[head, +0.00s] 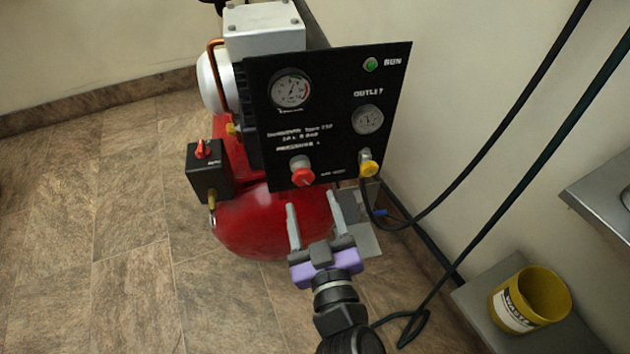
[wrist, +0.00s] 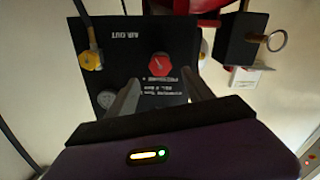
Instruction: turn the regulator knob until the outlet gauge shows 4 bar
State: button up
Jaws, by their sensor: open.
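The red regulator knob (head: 302,173) sits low on the black panel (head: 335,90) of the compressor. In the wrist view the knob (wrist: 160,65) shows beyond and between my fingers. The outlet gauge (head: 368,120) is at the panel's right, under the word OUTLET; its needle is too small to read. In the wrist view a gauge (wrist: 107,98) is partly hidden by a finger. My gripper (head: 315,207) is open and empty, just below and in front of the panel, apart from the knob. It also shows in the wrist view (wrist: 163,90).
A larger gauge (head: 291,89) is at the panel's upper left. A yellow outlet fitting (head: 369,168) with a black hose is right of the knob. A black switch box (head: 208,172) stands left. The red tank (head: 260,225) is below. A yellow bucket (head: 545,295) is lower right.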

aim_at(303, 180)
jog(key=x, duration=0.7)
jog(key=shift+c, duration=0.2)
grip_shut()
jog(key=shift+s+f+n+p, duration=0.1)
jog(key=shift+n+p, duration=0.2)
jog(key=shift+n, duration=1.3)
jog(key=shift+a, duration=0.1)
jog(key=shift+o, duration=0.2)
grip_release()
